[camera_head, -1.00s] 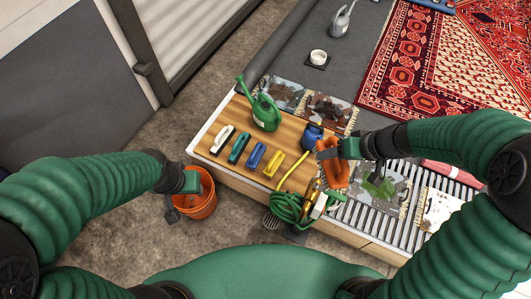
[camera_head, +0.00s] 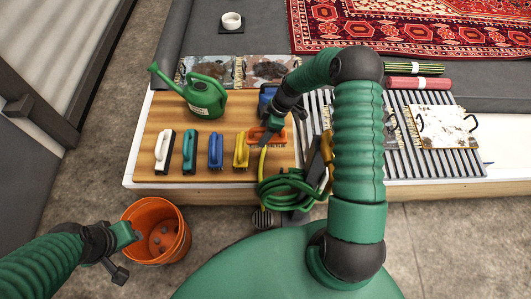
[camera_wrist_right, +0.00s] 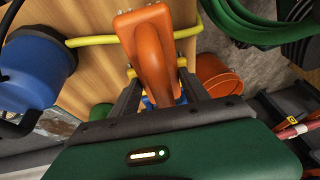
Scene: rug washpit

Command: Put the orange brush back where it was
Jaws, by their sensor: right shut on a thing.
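The orange brush (camera_head: 257,137) is at the right end of a row of brushes, just right of the yellow brush (camera_head: 241,152). My right gripper (camera_head: 272,125) is shut on it from above. Whether the brush touches the wooden board (camera_head: 228,178) cannot be told. In the right wrist view the orange brush (camera_wrist_right: 150,45) sits between both fingers, in front of a yellow hose (camera_wrist_right: 95,41). The row also has a white brush (camera_head: 164,150), a teal brush (camera_head: 190,152) and a blue brush (camera_head: 216,151). My left gripper (camera_head: 128,236) is beside the orange bucket; its jaw opening is unclear.
A green watering can (camera_head: 205,97) stands behind the brushes and a blue container (camera_head: 266,96) near my right gripper. A coiled green hose (camera_head: 290,187) lies at the board's front right. The orange bucket (camera_head: 156,247) stands on the floor. A slatted rack (camera_head: 450,165) is on the right.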

